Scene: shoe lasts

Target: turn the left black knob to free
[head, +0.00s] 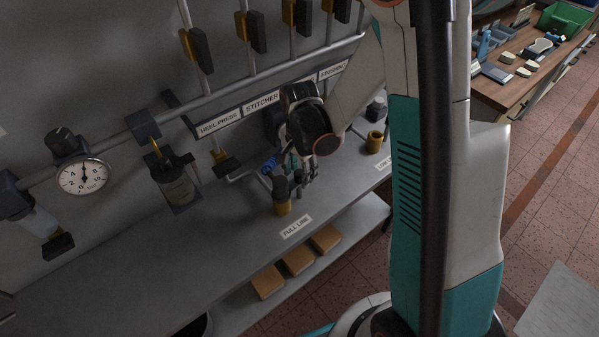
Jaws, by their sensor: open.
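Several black knobs or handles show, and I cannot tell for certain which one is the left black knob. A black-topped brass fitting (282,207) stands upright on the bench behind the FULL LINE label. My gripper (300,179) is open, pointing down just right of this fitting, beneath its dark wrist. I cannot tell whether the fingers touch the fitting. No readable "free" mark shows. The wrist and fingers hide part of the bench behind.
A grey pipe with black-handled valves (227,166) runs along the wall above the bench (120,270). A dark canister (177,187) hangs left of the gripper. A brass cylinder (374,144) stands to the right. Tan blocks (298,261) lie on the lower shelf. The bench's left front is clear.

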